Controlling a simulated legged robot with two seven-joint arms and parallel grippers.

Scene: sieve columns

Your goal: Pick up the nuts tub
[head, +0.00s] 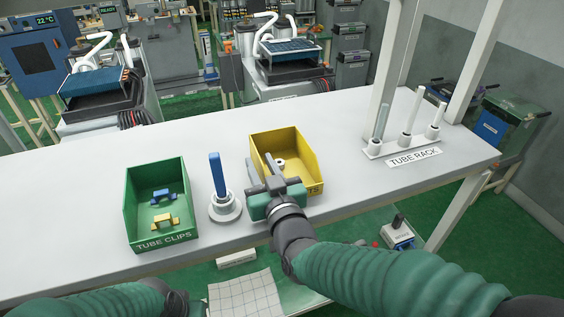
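The nuts tub (298,145) is the yellow open bin at the middle of the white table, its label mostly covered and only "TS" readable. A pale nut (281,163) shows inside it. My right gripper (263,168) is at the tub's near left corner, with its two fingers apart. One finger shows over the left wall's outer side and the other over the tub's inside. I cannot tell whether they touch the wall. The gripper hides the near left part of the tub. My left arm shows at the bottom left, but its fingers are not in view.
A green tub labelled tube clips (131,205) stands at the left, with blue and yellow clips inside. A blue post on a round white base (224,208) stands between the tubs. A tube rack (400,147) is at the right. The table (349,185) between yellow tub and rack is clear.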

